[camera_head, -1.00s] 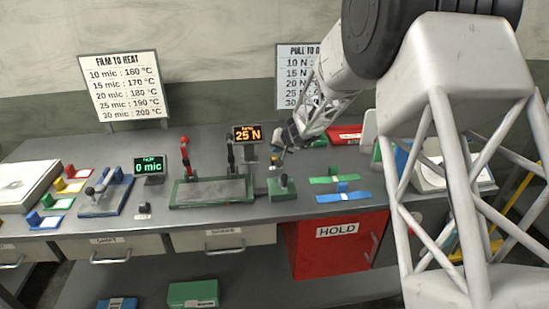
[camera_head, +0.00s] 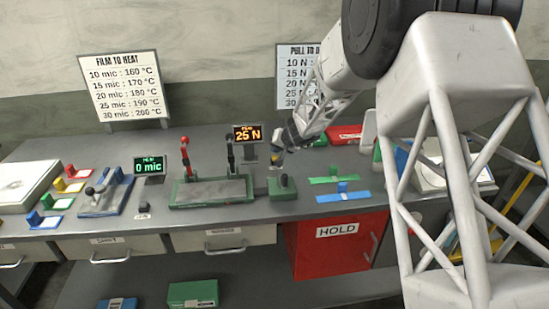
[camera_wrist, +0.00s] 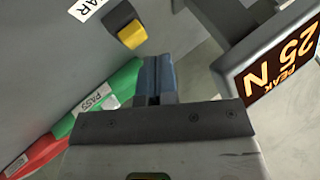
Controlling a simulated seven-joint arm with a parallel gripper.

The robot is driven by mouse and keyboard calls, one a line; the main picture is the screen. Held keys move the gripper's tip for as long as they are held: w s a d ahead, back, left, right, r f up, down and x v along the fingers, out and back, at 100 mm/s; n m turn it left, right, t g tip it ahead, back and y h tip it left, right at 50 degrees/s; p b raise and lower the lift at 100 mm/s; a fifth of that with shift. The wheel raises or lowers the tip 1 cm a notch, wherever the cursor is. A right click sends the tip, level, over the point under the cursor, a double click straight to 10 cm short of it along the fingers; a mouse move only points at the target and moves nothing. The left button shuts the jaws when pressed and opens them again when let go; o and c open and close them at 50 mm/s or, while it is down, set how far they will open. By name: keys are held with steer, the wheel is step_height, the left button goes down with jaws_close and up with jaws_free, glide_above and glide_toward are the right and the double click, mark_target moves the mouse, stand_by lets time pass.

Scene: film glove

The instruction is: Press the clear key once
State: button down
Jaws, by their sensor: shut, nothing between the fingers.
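The clear key is a yellow key (camera_wrist: 131,36) on a dark base at the upper middle of the wrist view. A white label (camera_wrist: 86,8) beside it shows the letters "AR"; the rest is cut off. My gripper (camera_wrist: 156,62) is shut and empty, its dark blue fingers side by side. Its fingertips appear just below and right of the key in that picture, with a gap between them. In the head view my gripper (camera_head: 279,157) is above the bench by the orange display; the key is too small to make out clearly there.
The display (camera_wrist: 282,62) reads "PEAK 25 N" close to the right of my fingers. A green PASS tray (camera_wrist: 104,98) and a red tray (camera_wrist: 38,155) lie left.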

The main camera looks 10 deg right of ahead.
mark_target(276, 156)
steer(key=shift+f, duration=0.9)
stand_by(1.4)
steer(key=shift+r, duration=0.1)
stand_by(0.4)
steer(key=shift+r, duration=0.85)
steer(key=shift+r, duration=2.45)
